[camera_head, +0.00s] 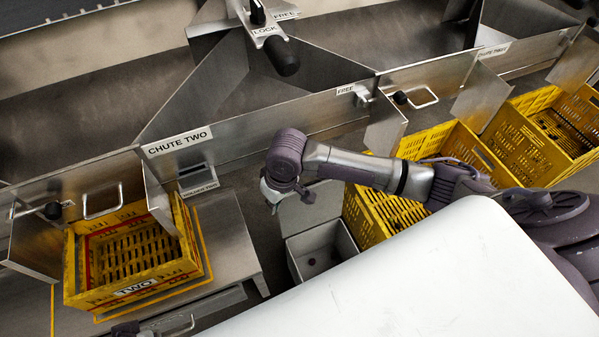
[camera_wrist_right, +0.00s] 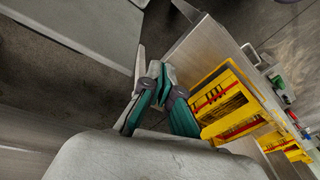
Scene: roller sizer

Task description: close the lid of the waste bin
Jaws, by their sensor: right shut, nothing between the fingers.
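The waste bin is a small grey open-topped box (camera_head: 323,252) on the floor in the head view, right of the steel table. Its grey lid (camera_head: 310,207) stands raised at the bin's back edge, and the bin's inside shows. My right gripper (camera_head: 272,197) is shut and empty, just left of the lid's upper part. I cannot tell whether it touches the lid. The right wrist view shows its teal fingers (camera_wrist_right: 157,82) together, beside a thin pale edge that I cannot identify surely. My left gripper is not discernible.
A yellow crate (camera_head: 362,222) stands close behind and right of the bin. Another yellow crate (camera_head: 75,268) sits on the steel table (camera_head: 232,240) at left. Steel chute walls (camera_head: 260,128) run behind my right gripper. A large white surface (camera_head: 430,280) covers the lower right.

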